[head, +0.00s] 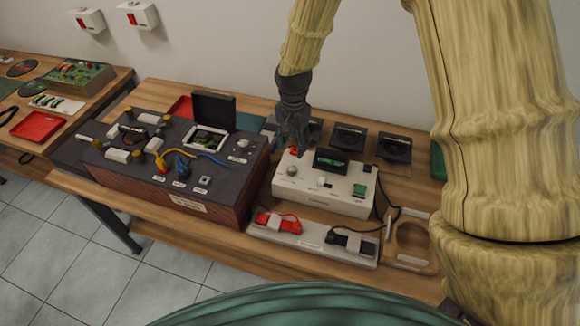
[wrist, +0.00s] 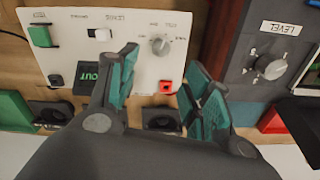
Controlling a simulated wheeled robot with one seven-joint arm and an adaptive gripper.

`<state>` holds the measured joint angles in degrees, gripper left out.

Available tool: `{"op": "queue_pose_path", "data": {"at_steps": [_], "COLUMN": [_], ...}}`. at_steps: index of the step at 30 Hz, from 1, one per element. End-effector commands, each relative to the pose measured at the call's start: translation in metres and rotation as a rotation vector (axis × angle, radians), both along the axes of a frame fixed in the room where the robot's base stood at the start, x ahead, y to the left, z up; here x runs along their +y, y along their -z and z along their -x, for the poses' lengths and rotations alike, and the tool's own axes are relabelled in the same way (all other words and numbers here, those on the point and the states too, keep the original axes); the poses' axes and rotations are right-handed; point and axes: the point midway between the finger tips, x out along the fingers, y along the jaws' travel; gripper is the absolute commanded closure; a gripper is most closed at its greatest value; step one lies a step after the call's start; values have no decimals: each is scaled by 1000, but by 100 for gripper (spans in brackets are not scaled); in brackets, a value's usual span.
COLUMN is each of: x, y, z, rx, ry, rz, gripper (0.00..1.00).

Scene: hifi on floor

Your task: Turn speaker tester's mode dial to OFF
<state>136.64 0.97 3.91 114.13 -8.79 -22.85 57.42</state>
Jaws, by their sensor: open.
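The white instrument box, which looks like the speaker tester (head: 325,190), stands on the wooden bench in the head view. Its round grey dial (head: 291,170) is on the left of its top, and it also shows in the wrist view (wrist: 160,44). Small labels surround the dial, but I cannot read them or its setting surely. My gripper (head: 292,142) points down just behind the dial in the head view. In the wrist view my gripper (wrist: 160,72) has its green-padded fingers apart, with nothing between them. The dial lies just beyond the fingertips, apparently untouched.
A dark console (head: 190,165) with cables and a LEVEL knob (wrist: 268,67) stands close on the left. Black speaker units (head: 348,138) lie behind the white box. A tray with red and black clips (head: 312,240) lies in front. A second bench (head: 60,100) is at far left.

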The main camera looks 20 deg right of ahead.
Motion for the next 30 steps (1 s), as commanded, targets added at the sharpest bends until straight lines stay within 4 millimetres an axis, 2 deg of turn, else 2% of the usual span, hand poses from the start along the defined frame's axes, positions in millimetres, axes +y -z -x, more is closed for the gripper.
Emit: {"op": "queue_pose_path", "data": {"at_steps": [7,30], "x": [4,2], "y": [13,94], "z": [-1,0], "rx": [2,1], "ry": [-5,-3], "rz": [1,0], "gripper": [50,50]}}
